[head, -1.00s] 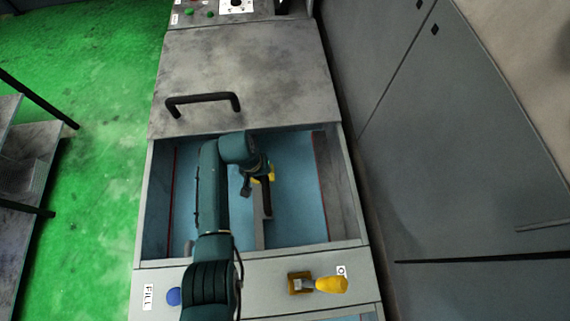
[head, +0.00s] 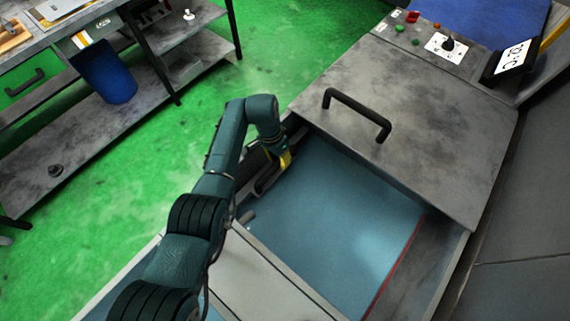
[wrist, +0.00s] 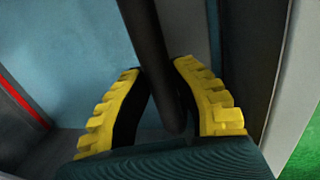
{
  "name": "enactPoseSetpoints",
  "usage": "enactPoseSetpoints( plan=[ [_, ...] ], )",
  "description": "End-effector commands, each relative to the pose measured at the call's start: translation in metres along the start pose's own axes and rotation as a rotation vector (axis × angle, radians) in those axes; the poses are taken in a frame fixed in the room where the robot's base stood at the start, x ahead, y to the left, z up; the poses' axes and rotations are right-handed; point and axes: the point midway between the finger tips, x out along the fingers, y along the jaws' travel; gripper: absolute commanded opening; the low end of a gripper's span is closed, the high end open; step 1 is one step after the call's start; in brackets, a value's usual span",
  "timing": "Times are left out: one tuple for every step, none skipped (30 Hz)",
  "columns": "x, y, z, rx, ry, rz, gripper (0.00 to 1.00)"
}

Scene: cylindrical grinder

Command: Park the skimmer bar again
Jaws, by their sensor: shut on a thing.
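The skimmer bar (wrist: 158,60) is a dark, rounded bar between the two yellow-padded fingers of my gripper (wrist: 165,105) in the wrist view. My gripper is shut on it. In the head view my gripper (head: 284,160) is at the left side of the open tank, just in front of the grey lid. A dark piece shows below the fingers there, partly hidden by my arm. I cannot tell whether the bar touches the tank wall or a rest. The blue tank surface (head: 345,215) fills the opening to the right.
The grey lid (head: 420,120) with its black handle (head: 358,115) covers the far part of the tank. A control panel (head: 440,45) lies beyond it. A workbench (head: 125,110) with a blue bin (head: 106,76) stands left across the green floor. A pale wall is close beside the fingers.

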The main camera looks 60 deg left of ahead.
Motion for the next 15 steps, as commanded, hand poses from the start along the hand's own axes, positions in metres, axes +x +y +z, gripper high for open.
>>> enactPoseSetpoints(
  plan=[
    [0.0053,-0.0029,0.0016,0.001,-0.006,0.001,0.0],
    [0.005,-0.0037,0.0015,0.002,-0.007,0.001,0.0],
    [0.0046,-0.0047,0.0014,0.003,-0.007,0.001,0.0],
    [0.0042,-0.0052,0.0012,0.003,-0.007,0.001,0.0],
    [0.0038,-0.0057,0.0011,0.004,-0.007,0.0,0.0],
    [0.0033,-0.0061,0.001,0.004,-0.007,0.0,0.0],
    [0.0031,-0.0063,0.0009,0.004,-0.007,-0.001,0.0],
    [0.0029,-0.0064,0.0009,0.004,-0.007,-0.001,0.0],
    [0.0027,-0.0066,0.0009,0.004,-0.007,-0.001,0.0],
    [0.0027,-0.0066,0.0009,0.004,-0.006,-0.002,0.0],
    [0.0026,-0.0067,0.0009,0.004,-0.006,-0.002,0.0],
    [0.0026,-0.0069,0.0008,0.003,-0.006,-0.002,0.0],
    [0.0025,-0.0069,0.0008,0.003,-0.006,-0.003,0.0],
    [0.0025,-0.007,0.0008,0.003,-0.006,-0.003,0.0],
    [0.0025,-0.0071,0.0007,0.003,-0.005,-0.003,0.28]
  ],
)
